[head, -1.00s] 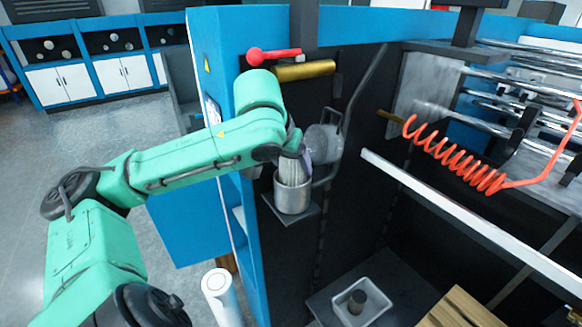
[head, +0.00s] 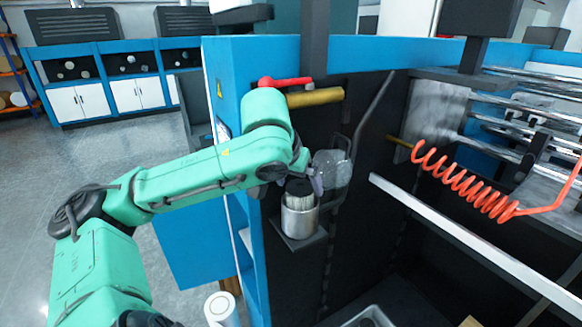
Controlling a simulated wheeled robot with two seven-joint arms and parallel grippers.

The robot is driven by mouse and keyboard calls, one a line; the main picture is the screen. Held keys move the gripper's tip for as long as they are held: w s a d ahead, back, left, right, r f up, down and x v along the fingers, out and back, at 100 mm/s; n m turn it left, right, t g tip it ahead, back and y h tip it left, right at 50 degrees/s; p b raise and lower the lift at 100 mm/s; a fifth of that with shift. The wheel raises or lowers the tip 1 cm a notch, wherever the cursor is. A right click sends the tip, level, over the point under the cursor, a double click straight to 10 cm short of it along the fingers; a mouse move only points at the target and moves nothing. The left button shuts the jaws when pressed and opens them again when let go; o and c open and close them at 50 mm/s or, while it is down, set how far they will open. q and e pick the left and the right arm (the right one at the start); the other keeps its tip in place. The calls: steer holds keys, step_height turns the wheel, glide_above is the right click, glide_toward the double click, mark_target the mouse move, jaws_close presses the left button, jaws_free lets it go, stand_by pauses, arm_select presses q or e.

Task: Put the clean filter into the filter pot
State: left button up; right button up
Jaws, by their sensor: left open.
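The filter pot (head: 300,222) is a silver metal cup on a small dark shelf at the machine's side. The clean filter (head: 298,199), white and pleated with a dark top, stands upright in the pot, its upper part showing above the rim. My left gripper (head: 301,181) is just above the filter's top and open, its fingers small and partly hidden by the wrist. Whether the fingers still touch the filter is hard to tell. The round clear lid (head: 331,169) stands raised behind the pot. My right gripper is not in view.
A red-handled valve (head: 285,82) on a brass pipe (head: 315,97) is above my wrist. A coiled orange hose (head: 465,183) and a pale rail (head: 470,240) are to the right. A grey tray (head: 345,322) is at the bottom edge, and a white roll (head: 221,309) stands lower left.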

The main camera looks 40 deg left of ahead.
arm_select(q)
steer(key=p+v, duration=0.1)
steer(key=v, duration=0.9)
steer(key=shift+s+r, duration=0.2)
steer(key=shift+d, duration=0.1)
steer(key=shift+d, duration=0.1)
